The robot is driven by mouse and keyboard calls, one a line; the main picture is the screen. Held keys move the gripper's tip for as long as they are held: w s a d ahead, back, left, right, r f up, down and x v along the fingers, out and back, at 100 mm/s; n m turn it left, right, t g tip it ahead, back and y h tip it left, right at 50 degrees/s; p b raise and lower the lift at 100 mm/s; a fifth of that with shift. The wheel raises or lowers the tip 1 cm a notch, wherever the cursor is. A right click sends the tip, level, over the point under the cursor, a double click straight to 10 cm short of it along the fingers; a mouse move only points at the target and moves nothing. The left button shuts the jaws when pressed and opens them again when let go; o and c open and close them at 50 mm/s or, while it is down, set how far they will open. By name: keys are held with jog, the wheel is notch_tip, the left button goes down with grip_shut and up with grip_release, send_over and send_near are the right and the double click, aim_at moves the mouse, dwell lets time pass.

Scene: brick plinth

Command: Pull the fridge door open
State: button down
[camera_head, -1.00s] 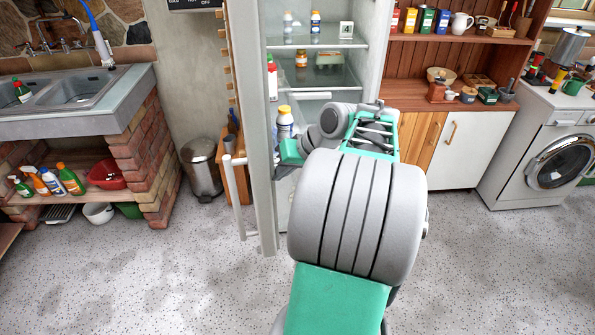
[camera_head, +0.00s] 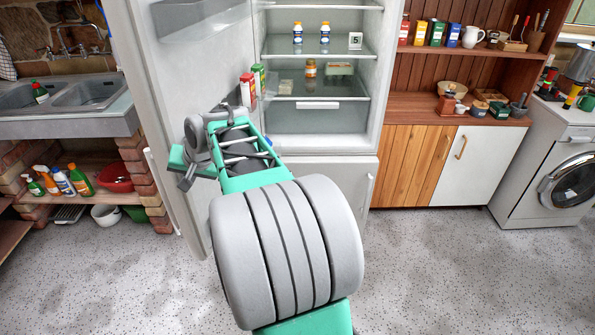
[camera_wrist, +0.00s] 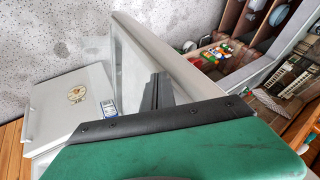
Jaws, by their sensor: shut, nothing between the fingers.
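The fridge door (camera_head: 182,95) is open and swung out to the left in the head view, with its inner side showing. The fridge interior (camera_head: 318,120) with its shelves is exposed. A pale bar handle (camera_head: 160,195) shows past the door's left edge. My gripper (camera_head: 186,178) is at the inner side of the door, close to its free edge. In the wrist view its dark fingers (camera_wrist: 156,92) are together and hold nothing. Whether they touch the door cannot be told.
Small bottles (camera_head: 311,35) stand on the fridge shelves and cartons (camera_head: 248,90) are by the door's inner side. The sink counter (camera_head: 70,122) is to the left. A wooden cabinet (camera_head: 410,165) and washing machine (camera_head: 555,170) are to the right. The front floor is clear.

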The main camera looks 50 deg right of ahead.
jog(key=shift+w+a, duration=0.3)
jog(key=shift+w, duration=0.25)
jog(key=s+f+v, duration=0.2)
jog(key=v, duration=1)
jog(key=s+f+n+g, duration=0.3)
jog(key=s+f+g, duration=0.1)
jog(key=s+f, duration=0.85)
jog(key=a+f+n, duration=0.1)
jog(key=a+n, duration=0.5)
jog(key=a, duration=1.1)
jog(key=shift+s+a, duration=0.25)
jog(key=shift+a, duration=0.15)
